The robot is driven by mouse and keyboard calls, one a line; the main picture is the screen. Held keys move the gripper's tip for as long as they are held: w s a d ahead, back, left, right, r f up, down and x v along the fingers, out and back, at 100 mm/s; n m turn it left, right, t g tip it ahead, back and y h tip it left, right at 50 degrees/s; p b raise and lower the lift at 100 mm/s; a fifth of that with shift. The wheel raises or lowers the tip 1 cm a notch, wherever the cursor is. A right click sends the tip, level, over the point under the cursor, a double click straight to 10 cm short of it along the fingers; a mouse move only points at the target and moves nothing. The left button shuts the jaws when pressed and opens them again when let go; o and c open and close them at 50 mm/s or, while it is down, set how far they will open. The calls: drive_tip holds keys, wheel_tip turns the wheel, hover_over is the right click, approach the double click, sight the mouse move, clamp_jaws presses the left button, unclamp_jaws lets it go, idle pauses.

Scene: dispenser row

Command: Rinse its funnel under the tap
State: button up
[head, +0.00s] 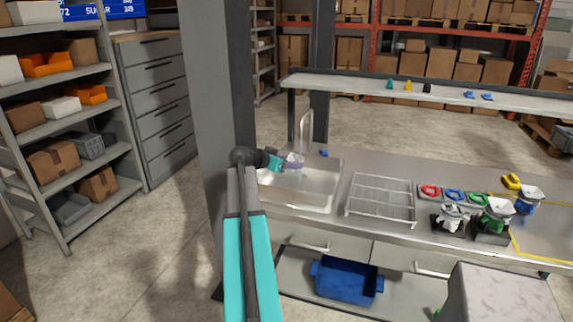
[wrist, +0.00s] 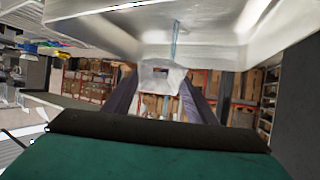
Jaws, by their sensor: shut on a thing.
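My gripper (head: 281,163) is over the sink (head: 318,205), shut on a pale, translucent funnel (head: 293,160). In the wrist view the funnel (wrist: 161,77) sits between the two dark fingers, and the picture is upside down with the sink basin at the top. The tap (head: 306,122) arches at the back of the sink, with the funnel close below and in front of its spout. A thin pale blue line, which looks like running water, shows between the basin and the funnel in the wrist view. I cannot tell whether it passes through the funnel.
A wire rack (head: 381,198) stands right of the sink. Further right are coloured rings (head: 454,195) and dispensers (head: 496,215) on the counter. A raised shelf (head: 440,98) behind holds small coloured pieces. A blue bin (head: 346,281) sits below. A grey post (head: 210,100) stands left of the sink.

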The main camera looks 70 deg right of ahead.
sight(293, 156)
drive_tip(key=shift+w+d+f+b, duration=0.1)
drive_tip(key=shift+d+f+b, duration=0.05)
drive_tip(key=shift+d, duration=0.45)
drive_tip(key=shift+d+f+b, duration=0.1)
drive_tip(key=shift+d+b, duration=0.05)
drive_tip(key=shift+d, duration=0.4)
drive_tip(key=shift+d+r+b, duration=0.15)
drive_tip(key=shift+d+b, duration=0.55)
drive_tip(key=shift+d, duration=0.75)
idle(1.7)
drive_tip(key=a+r+b, duration=0.1)
drive_tip(key=a+b, duration=0.1)
drive_tip(key=a, duration=0.7)
drive_tip(key=shift+s+r+b, duration=0.2)
drive_tip(key=shift+r+b, duration=0.05)
drive_tip(key=shift+b, duration=0.1)
idle(0.4)
idle(0.3)
